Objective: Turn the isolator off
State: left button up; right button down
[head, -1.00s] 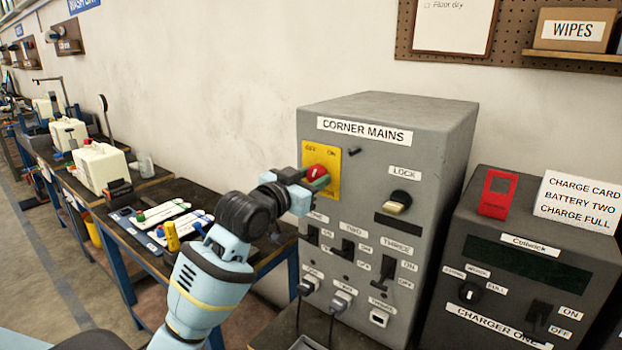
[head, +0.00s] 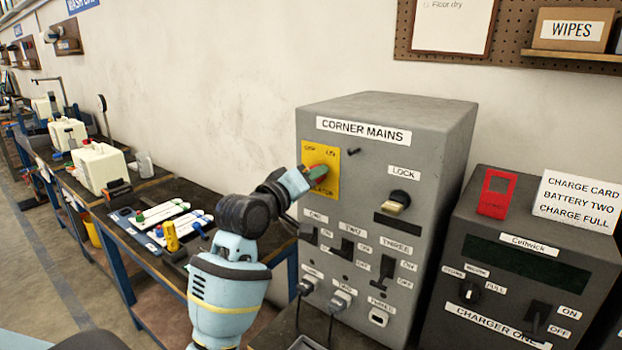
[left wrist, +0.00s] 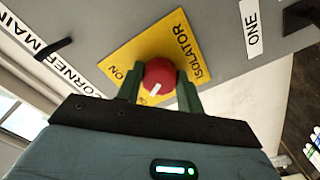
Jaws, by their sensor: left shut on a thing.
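The isolator is a red round knob (left wrist: 159,76) with a white mark, on a yellow plate (head: 331,157) at the upper left of the grey Corner Mains cabinet (head: 378,155). My left gripper (head: 317,174) is at the plate. In the left wrist view its two green fingers (left wrist: 158,88) stand on either side of the knob, shut on it. ON and ISOLATOR are readable on the plate (left wrist: 128,45) there; lettering below the knob is partly hidden. The white mark slants toward the lower left of that view. In the head view the gripper mostly hides the knob.
Below the plate are several black switches (head: 347,249) and plugged sockets; a LOCK knob (head: 399,200) is to the right. A dark charger (head: 530,260) with a red card holder (head: 497,193) stands at right. A workbench with tools (head: 172,232) lies at left.

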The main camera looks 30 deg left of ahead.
pick_arm(q)
jog(key=shift+r+n, duration=0.1)
jog(key=shift+n, duration=1.5)
jog(key=o, duration=1)
jog(key=s, duration=0.7)
jog(key=shift+s+a, duration=0.3)
jog(key=shift+s, duration=0.1)
